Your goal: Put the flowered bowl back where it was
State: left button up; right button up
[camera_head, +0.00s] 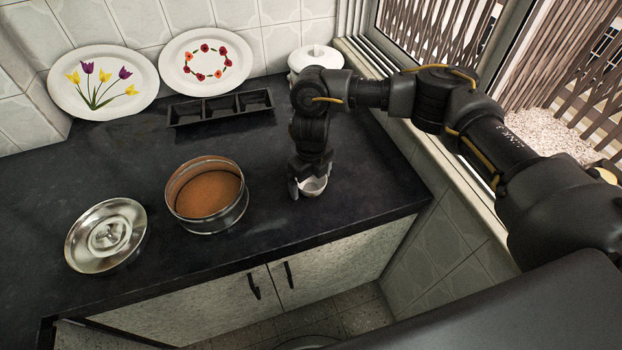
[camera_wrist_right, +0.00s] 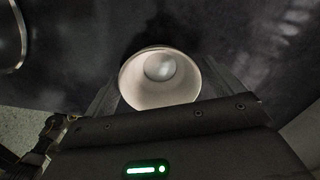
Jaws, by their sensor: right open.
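A small pale bowl (camera_head: 313,186) stands on the dark counter near its front edge, below my right gripper (camera_head: 309,190). Its outside is mostly hidden, so I cannot make out a flower pattern. In the right wrist view the white inside of the bowl (camera_wrist_right: 160,80) shows, with its round mouth toward the camera. The right gripper is open, with its fingers down around or beside the bowl; I cannot tell whether they touch it. My left gripper is not in view.
A round tin (camera_head: 207,195) with a brown inside and a steel lid (camera_head: 106,236) stand left. A black three-part tray (camera_head: 220,108), a tulip plate (camera_head: 103,82), a wreath plate (camera_head: 207,62) and a white lidded pot (camera_head: 315,57) are at the back. The counter (camera_head: 375,185) is clear right of the bowl.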

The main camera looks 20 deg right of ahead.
aim_at(311, 187)
jog(key=shift+r, duration=0.55)
notch_tip(311, 187, up, 11)
jog(key=shift+r, duration=0.15)
dwell(0.3)
